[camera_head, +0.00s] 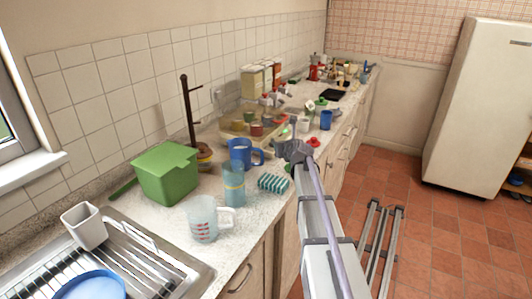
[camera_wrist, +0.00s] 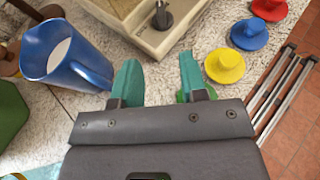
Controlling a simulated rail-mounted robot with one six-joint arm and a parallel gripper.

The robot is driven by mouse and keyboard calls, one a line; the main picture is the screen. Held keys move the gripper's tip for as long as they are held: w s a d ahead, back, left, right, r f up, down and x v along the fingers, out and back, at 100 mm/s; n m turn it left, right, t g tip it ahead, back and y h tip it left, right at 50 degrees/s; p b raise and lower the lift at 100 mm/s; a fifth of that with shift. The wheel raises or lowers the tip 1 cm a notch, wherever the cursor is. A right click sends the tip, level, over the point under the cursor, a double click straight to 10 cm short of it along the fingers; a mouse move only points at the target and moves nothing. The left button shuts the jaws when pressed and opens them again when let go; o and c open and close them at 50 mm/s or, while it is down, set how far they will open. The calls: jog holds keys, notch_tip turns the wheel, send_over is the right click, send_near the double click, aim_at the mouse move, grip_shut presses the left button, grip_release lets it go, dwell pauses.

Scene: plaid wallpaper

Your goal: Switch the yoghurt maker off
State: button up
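A beige, tray-like appliance (camera_head: 236,139) with small jars in it stands on the counter by the tiled wall; I take it to be the yoghurt maker. In the wrist view its beige edge (camera_wrist: 120,12) shows at the top, with a dark grey knob or lever (camera_wrist: 162,16) on it. The knob's setting cannot be told. My gripper (camera_wrist: 160,76) has its two teal fingers apart with only counter between them. It points toward the appliance and is apart from it. In the head view my gripper (camera_head: 292,152) is over the counter's front edge, right of the appliance.
A blue jug (camera_head: 240,153) stands left of my gripper, near a green box (camera_head: 165,173), a clear measuring jug (camera_head: 203,220) and a striped sponge (camera_head: 273,183). Red, blue and yellow (camera_wrist: 225,66) knobbed pieces lie right of the fingers. Open floor (camera_head: 420,220) lies right of the counter.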

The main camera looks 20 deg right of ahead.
jog(key=b+x, duration=0.4)
jog(key=x, duration=0.7)
jog(key=shift+d+f, duration=0.1)
jog(key=shift+c, duration=0.3)
jog(key=c, duration=0.5)
